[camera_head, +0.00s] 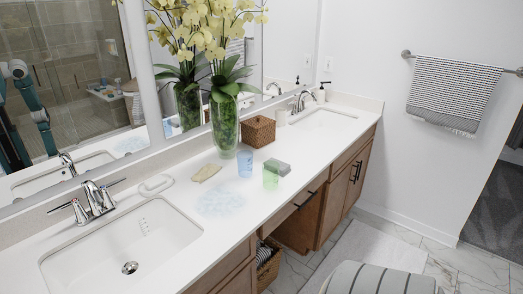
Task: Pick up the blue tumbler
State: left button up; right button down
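The blue tumbler (245,164) stands upright on the white countertop (206,243), between the two sinks. It is translucent light blue. It is just in front of the green glass vase (225,128) that holds yellow orchids. A translucent green tumbler (271,178) stands a little nearer and to its right. No gripper of mine shows directly in the view. A teal and black robot arm shows only as a reflection in the mirror at the far left, and its gripper cannot be made out.
A grey-green block (278,167) lies close behind the green tumbler. A woven box (258,131), a folded beige cloth (207,173) and a white soap dish (155,185) are on the counter. The near sink (122,247) and its faucet (96,199) are at left. A striped seat (368,280) is at the bottom.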

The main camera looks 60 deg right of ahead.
aim_at(245, 164)
jog(key=z, duration=1.7)
jog(key=i+l+u, duration=0.3)
jog(key=i+l, duration=0.25)
jog(key=i+l+u, duration=0.25)
jog(key=i+l, duration=0.25)
jog(key=l, duration=0.2)
